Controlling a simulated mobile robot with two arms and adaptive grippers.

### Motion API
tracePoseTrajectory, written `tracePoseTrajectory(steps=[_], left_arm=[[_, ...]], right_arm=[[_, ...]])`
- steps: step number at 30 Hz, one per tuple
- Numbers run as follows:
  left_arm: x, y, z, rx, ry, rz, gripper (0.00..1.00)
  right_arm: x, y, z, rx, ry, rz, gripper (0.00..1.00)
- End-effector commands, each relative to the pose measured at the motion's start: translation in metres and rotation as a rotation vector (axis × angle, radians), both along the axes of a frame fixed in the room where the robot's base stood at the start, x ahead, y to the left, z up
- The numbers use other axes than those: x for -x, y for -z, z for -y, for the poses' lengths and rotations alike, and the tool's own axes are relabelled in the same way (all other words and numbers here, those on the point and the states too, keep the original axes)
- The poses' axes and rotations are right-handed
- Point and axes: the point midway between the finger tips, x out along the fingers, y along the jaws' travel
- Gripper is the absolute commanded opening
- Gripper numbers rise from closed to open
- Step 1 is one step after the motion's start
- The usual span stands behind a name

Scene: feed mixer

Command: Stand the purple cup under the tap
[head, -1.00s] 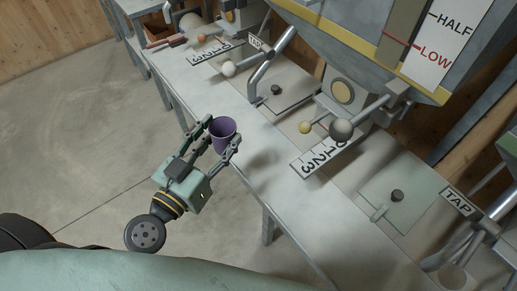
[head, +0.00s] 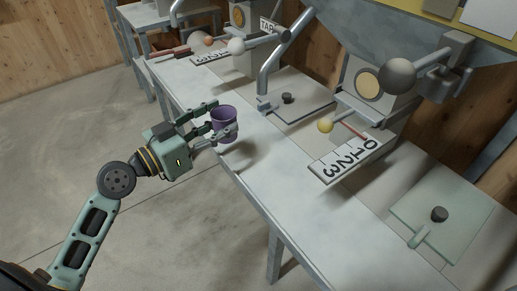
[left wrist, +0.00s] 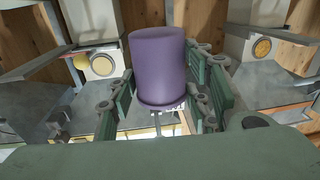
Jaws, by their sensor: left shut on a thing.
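The purple cup (head: 224,123) is between the fingers of my left gripper (head: 217,124), which is shut on it. In the head view the cup is upright, mouth up, at the front edge of the bench. Whether its base touches the bench cannot be told. In the left wrist view the cup (left wrist: 160,68) fills the middle, with a finger on each side. My right gripper is not in view.
The long grey bench (head: 258,163) has clear room along its front. A square plate with a black knob (head: 287,98) lies by the pipe. A 0123 scale (head: 345,162), a yellow ball (head: 325,126) and a grey ball lever (head: 398,77) stand to the right.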

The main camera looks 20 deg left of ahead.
Motion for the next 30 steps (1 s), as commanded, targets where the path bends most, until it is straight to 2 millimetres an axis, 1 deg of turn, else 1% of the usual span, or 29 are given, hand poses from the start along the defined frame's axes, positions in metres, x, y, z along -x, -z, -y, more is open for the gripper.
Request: tracePoseTrajectory(steps=[1, 7, 9, 13, 19, 25, 27, 30], left_arm=[[-0.008, 0.003, 0.008, 0.006, 0.002, 0.001, 0.27], [-0.042, 0.032, 0.041, 0.006, 0.002, 0.000, 0.27], [-0.053, 0.041, 0.050, 0.007, 0.001, -0.001, 0.27], [-0.067, 0.053, 0.062, 0.003, 0.000, 0.001, 0.27], [-0.073, 0.065, 0.068, 0.000, 0.000, -0.001, 0.27], [-0.072, 0.090, 0.068, 0.002, 0.000, -0.002, 0.27], [-0.073, 0.096, 0.068, 0.001, 0.000, -0.002, 0.27], [-0.072, 0.100, 0.068, -0.001, 0.000, 0.000, 0.27]], right_arm=[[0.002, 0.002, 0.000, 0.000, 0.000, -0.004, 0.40], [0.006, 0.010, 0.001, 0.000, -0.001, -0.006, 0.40], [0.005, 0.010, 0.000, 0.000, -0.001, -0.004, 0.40], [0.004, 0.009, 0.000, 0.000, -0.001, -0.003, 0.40], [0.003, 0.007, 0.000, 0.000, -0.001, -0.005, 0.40], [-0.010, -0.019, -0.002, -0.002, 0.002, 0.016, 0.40], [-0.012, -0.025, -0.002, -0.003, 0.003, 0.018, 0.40], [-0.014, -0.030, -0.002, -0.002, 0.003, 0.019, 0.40]])
